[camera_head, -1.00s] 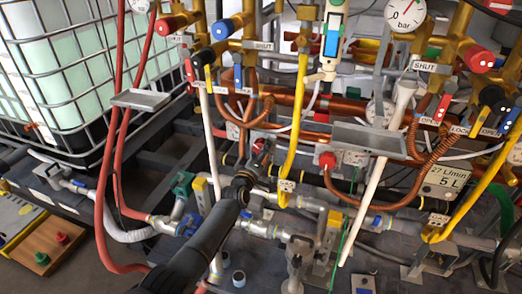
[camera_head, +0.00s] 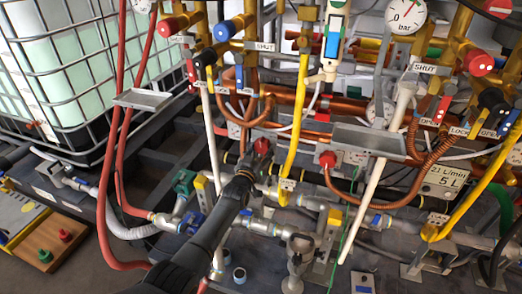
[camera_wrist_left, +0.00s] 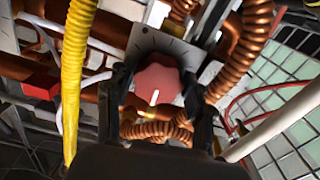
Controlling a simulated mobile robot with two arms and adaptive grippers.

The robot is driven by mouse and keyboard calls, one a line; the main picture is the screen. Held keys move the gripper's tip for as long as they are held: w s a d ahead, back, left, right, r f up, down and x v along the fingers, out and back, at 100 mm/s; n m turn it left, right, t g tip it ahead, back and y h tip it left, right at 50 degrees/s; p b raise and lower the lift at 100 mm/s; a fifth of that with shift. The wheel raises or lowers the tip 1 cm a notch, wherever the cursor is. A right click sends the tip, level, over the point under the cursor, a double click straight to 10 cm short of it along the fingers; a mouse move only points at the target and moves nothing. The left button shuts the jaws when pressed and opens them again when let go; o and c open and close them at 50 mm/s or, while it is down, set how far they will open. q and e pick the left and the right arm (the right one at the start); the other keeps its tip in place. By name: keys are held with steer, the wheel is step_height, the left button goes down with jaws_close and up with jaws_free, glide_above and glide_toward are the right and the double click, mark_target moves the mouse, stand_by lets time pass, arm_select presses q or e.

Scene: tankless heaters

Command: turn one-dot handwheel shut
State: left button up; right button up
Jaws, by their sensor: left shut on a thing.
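A red handwheel (camera_head: 262,146) sits on the pipework just past my left gripper (camera_head: 251,163) in the head view. In the left wrist view the red lobed handwheel (camera_wrist_left: 157,80) is between the two dark fingers, and the gripper is shut on it. A white mark on the wheel points down in that picture. Behind the wheel is a grey plate (camera_wrist_left: 143,38) with dark tick marks. I cannot make out a dot on it. A second red handwheel (camera_head: 327,159) stands to the right, beside a pale marked plate (camera_head: 355,158). My right gripper is out of view.
A yellow hose (camera_head: 296,120) hangs just right of my left gripper, and a white pipe (camera_head: 210,140) runs to its left. Copper pipes (camera_head: 290,93) cross above. A caged tank (camera_head: 60,80) stands at the left. Valves and pipes crowd the space around the arm.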

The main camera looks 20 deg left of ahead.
arm_select(q)
steer(key=shift+f+m, duration=0.15)
steer(key=shift+m, duration=0.25)
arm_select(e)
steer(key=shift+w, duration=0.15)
arm_select(q)
steer(key=o, duration=0.8)
steer(key=shift+o, duration=0.4)
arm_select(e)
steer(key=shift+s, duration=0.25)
arm_select(q)
steer(key=shift+s, duration=0.8)
steer(key=s, duration=1)
steer(key=shift+s+a, duration=0.25)
